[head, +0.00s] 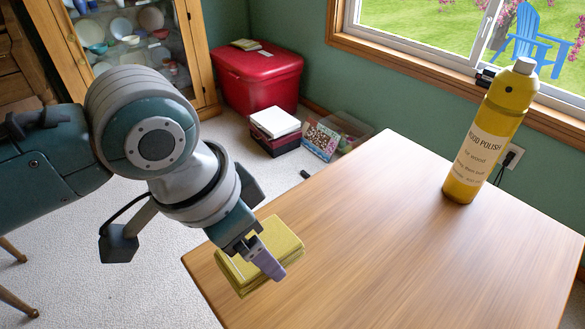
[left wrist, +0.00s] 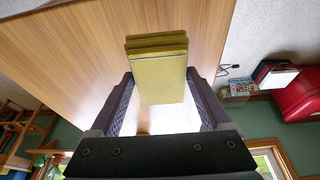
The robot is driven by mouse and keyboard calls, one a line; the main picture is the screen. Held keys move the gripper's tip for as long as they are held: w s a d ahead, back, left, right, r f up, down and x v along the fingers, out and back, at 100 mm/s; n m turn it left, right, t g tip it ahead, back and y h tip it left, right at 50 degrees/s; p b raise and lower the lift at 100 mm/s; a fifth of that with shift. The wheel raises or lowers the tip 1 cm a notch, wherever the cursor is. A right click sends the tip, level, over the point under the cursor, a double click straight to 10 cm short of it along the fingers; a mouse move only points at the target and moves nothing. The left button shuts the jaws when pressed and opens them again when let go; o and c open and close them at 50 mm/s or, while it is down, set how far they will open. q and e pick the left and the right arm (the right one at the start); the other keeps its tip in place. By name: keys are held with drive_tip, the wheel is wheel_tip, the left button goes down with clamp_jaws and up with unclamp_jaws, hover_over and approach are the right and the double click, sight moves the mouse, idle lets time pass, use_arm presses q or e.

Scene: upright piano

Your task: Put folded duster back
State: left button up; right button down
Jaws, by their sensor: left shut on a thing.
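The folded duster (head: 280,240) is a yellow-green stack of cloth layers at the left corner of the wooden table top (head: 400,250). My left gripper (head: 255,255) is shut on it, with one finger over its near side; the other finger is mostly hidden in the head view. In the left wrist view the duster (left wrist: 160,75) sits between the two fingers of my left gripper (left wrist: 160,88), with the wood surface behind it. I cannot tell whether its underside touches the table. My right gripper is not in view.
A yellow wood polish bottle (head: 487,140) stands upright at the table's far right. The middle of the table is clear. Beyond it on the floor are a red storage box (head: 256,80), a white-topped box (head: 274,122) and a clear bin (head: 345,128). A glass-fronted cabinet (head: 195,50) stands at the back left.

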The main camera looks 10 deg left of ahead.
use_arm(q)
wheel_tip(320, 180, down, 5)
drive_tip(key=shift+r+b, duration=0.15)
drive_tip(key=shift+b, duration=0.75)
